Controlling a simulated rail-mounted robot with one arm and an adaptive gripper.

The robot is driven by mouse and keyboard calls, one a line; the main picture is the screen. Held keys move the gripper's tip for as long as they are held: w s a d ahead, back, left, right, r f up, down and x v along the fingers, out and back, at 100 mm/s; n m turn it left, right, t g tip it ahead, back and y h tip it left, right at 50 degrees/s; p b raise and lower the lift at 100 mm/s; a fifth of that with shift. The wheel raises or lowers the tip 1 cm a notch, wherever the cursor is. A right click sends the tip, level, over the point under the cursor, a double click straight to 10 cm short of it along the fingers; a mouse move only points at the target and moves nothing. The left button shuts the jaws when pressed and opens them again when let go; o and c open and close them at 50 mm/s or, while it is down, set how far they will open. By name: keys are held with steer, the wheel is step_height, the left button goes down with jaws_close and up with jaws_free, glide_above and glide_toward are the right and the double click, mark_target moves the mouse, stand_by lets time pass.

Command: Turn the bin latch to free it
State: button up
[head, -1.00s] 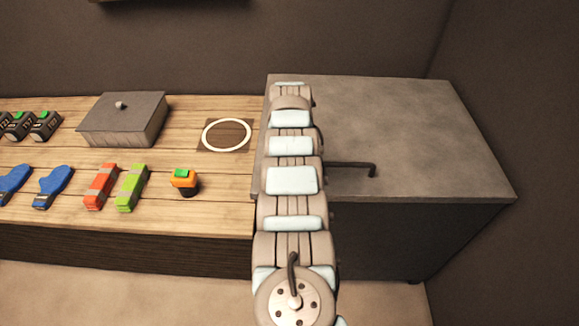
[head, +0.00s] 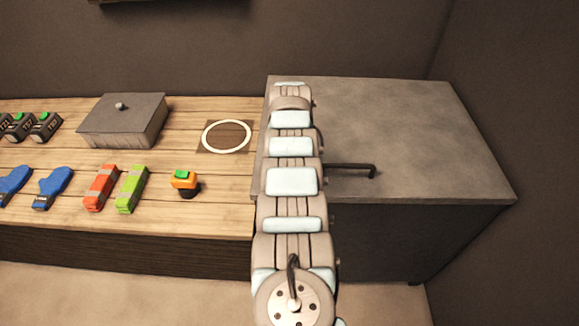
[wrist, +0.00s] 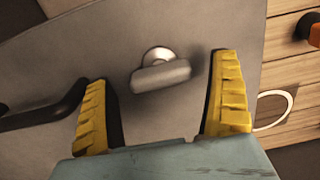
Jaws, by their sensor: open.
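The bin (head: 430,125) is a large dark grey box with a flat grey lid, at the right in the head view. The latch (wrist: 163,77), a short grey bar on a round base, sits on the lid in the wrist view. My gripper (wrist: 162,82) is open, with one yellow finger on each side of the latch and gaps between them. It holds nothing. In the head view my arm hides the latch and the gripper.
A dark bent handle (head: 350,168) stands on the lid right of my arm; it also shows in the wrist view (wrist: 45,115). The wooden bench (head: 222,212) at left bears a lidded grey box (head: 120,122), a white ring (head: 205,143) and several small items, including an orange-and-black one (head: 184,180).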

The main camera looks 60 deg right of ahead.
step_height(320, 180, up, 12)
steer(key=shift+f, duration=0.15)
stand_by(0.3)
stand_by(0.4)
